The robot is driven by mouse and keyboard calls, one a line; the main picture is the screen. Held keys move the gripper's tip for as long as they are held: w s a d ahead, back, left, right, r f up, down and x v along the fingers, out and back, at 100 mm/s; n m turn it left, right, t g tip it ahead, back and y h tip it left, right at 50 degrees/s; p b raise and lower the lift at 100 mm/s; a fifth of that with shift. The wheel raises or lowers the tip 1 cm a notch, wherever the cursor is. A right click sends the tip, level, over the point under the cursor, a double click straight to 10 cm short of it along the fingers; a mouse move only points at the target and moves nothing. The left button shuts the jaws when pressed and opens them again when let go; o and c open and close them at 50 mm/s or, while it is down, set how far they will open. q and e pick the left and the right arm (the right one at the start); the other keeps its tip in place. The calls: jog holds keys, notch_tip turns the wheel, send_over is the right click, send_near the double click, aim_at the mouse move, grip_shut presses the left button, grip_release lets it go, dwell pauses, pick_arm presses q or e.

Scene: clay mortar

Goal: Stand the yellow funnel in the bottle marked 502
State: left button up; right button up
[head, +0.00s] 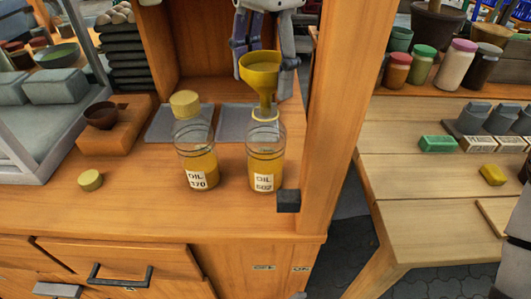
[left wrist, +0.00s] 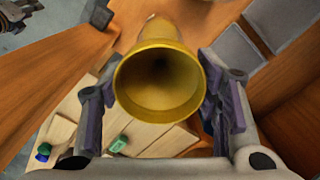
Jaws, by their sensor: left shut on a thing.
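The yellow funnel (head: 260,75) is upright, wide mouth up, with its spout at the open neck of the right-hand bottle (head: 265,162). That bottle's label reads OIL and a number like 502 or 602. I cannot tell how far the spout is inside the neck. My left gripper (head: 264,62) is shut on the funnel, with fingers on both sides of its cone.
A second bottle (head: 197,165), marked OIL 370 and capped, stands close to the left. A loose round cap (head: 90,180) lies further left on the bench (head: 135,205). A wooden post (head: 335,110) rises just right of the bottle. The bench front left of the bottles is mostly clear.

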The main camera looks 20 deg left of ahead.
pick_arm(q)
jog(key=o, duration=1.1)
jog(key=shift+c, duration=0.2)
notch_tip(320, 180, up, 8)
jog(key=shift+f, duration=0.2)
